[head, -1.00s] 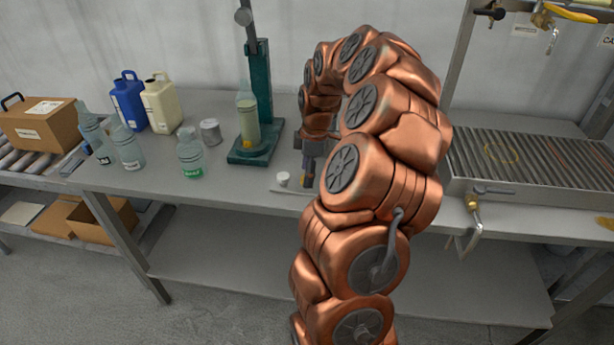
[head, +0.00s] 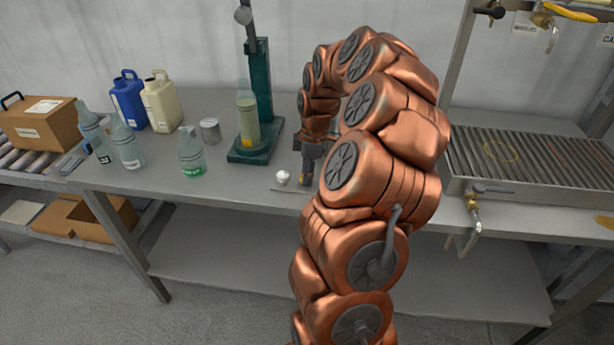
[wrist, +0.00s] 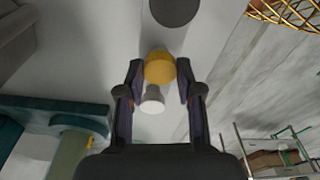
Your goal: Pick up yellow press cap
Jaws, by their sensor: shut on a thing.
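The yellow press cap (wrist: 159,67) is a rounded yellow piece between my fingertips in the wrist view. My gripper (wrist: 158,72) is shut on it, with one dark finger at each side. In the head view my gripper (head: 306,182) is low over the front part of the bench, left of my copper arm. The cap is hard to make out there. A small white cap (wrist: 152,98) is just below the yellow cap in the wrist view; it also shows left of my gripper in the head view (head: 283,177).
A green press stand (head: 262,100) with a bottle (head: 248,125) stands behind and left of my gripper. Several bottles, jugs and a grey can (head: 210,131) are farther left. A ribbed metal tray (head: 530,165) fills the right. A dark disc (wrist: 174,10) shows in the wrist view.

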